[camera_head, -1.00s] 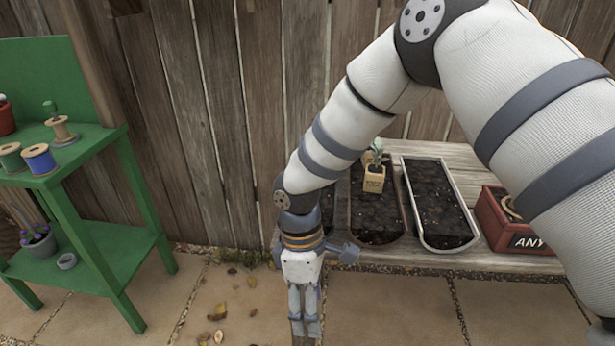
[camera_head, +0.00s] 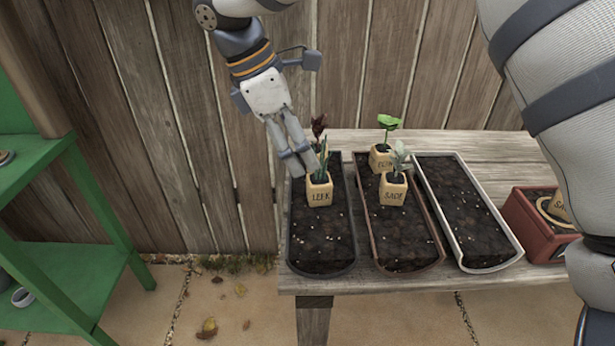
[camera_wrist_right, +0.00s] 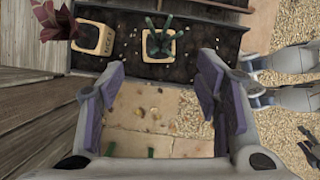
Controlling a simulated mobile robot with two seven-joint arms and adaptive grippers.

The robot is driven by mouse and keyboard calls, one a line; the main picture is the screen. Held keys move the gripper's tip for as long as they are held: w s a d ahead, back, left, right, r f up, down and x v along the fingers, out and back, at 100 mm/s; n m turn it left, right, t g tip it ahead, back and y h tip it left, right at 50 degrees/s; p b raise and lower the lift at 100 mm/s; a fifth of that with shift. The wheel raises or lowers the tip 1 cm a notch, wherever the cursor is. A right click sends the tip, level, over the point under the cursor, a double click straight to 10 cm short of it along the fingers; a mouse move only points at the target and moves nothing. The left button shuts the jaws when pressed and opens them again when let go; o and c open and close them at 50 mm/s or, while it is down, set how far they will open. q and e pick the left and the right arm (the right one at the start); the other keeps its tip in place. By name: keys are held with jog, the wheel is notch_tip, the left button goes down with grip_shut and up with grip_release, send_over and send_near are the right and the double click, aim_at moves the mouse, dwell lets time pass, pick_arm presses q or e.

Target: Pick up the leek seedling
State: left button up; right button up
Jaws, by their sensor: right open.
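The leek seedling stands in a small tan pot labelled LEEK (camera_head: 320,194), upright on the dark soil of the left planter trough, with thin green leaves. My right gripper (camera_head: 292,162) is open and empty, just behind and left of the leek pot in the head view, its fingertips close to the leaves. In the right wrist view the gripper (camera_wrist_right: 160,82) has its fingers spread, and the leek pot (camera_wrist_right: 160,48) shows beyond the gap between them. I see nothing between the fingers. My left gripper is not in the head view.
A dark red seedling (camera_head: 318,126) stands behind the leek; its pot (camera_wrist_right: 91,38) shows in the right wrist view. Two potted seedlings, one labelled SAGE (camera_head: 393,190), stand in the middle trough. The right trough (camera_head: 466,205) holds bare soil. A wooden fence is behind.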

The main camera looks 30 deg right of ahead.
aim_at(317, 179)
jog(key=x, duration=0.9)
jog(key=shift+d+f, duration=0.2)
jog(key=c, duration=1.2)
